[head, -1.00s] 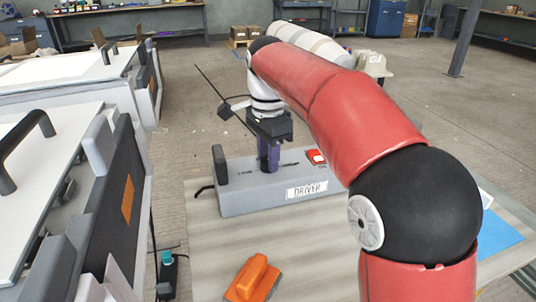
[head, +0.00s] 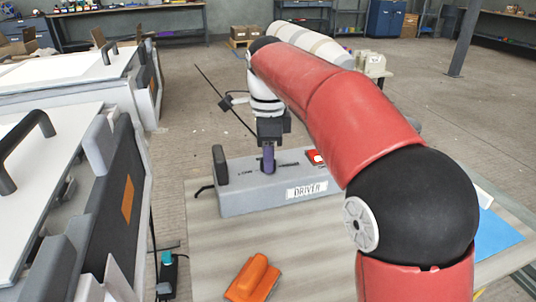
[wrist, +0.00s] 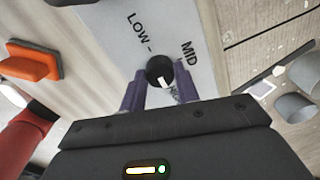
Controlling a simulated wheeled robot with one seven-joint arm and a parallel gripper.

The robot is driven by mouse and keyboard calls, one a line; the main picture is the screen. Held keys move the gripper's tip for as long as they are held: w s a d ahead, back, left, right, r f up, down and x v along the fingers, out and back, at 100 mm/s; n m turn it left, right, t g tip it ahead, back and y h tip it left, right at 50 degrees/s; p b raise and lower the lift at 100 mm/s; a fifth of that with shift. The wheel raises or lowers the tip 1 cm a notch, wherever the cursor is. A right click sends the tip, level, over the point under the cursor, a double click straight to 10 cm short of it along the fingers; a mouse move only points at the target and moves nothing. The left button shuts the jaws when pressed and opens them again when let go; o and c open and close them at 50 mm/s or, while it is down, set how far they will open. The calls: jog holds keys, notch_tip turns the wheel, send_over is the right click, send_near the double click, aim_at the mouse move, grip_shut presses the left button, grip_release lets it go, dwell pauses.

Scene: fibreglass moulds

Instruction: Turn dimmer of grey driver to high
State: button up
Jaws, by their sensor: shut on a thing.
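The grey driver (head: 240,200) is a long box on the table, with a DRIVER label on its front. In the wrist view its panel (wrist: 180,25) shows the words LOW and MID. The black dimmer knob (wrist: 160,70) stands between my purple fingertips, with a white pointer mark aimed down and right, away from LOW and past MID. Marks near the right finger are partly hidden. My gripper (head: 268,158) is over the driver's top, shut on the knob; it also shows in the wrist view (wrist: 159,88). In the head view my fingers hide the knob.
A red switch (head: 315,157) is on the driver's right part, and a dark upright handle (head: 220,165) at its left end. A blue sheet (head: 498,235) lies at right. Large moulds stand at left.

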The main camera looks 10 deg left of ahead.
jog(key=o, duration=1)
jog(key=shift+r, duration=0.1)
notch_tip(320, 180, up, 8)
jog(key=shift+f, duration=0.2)
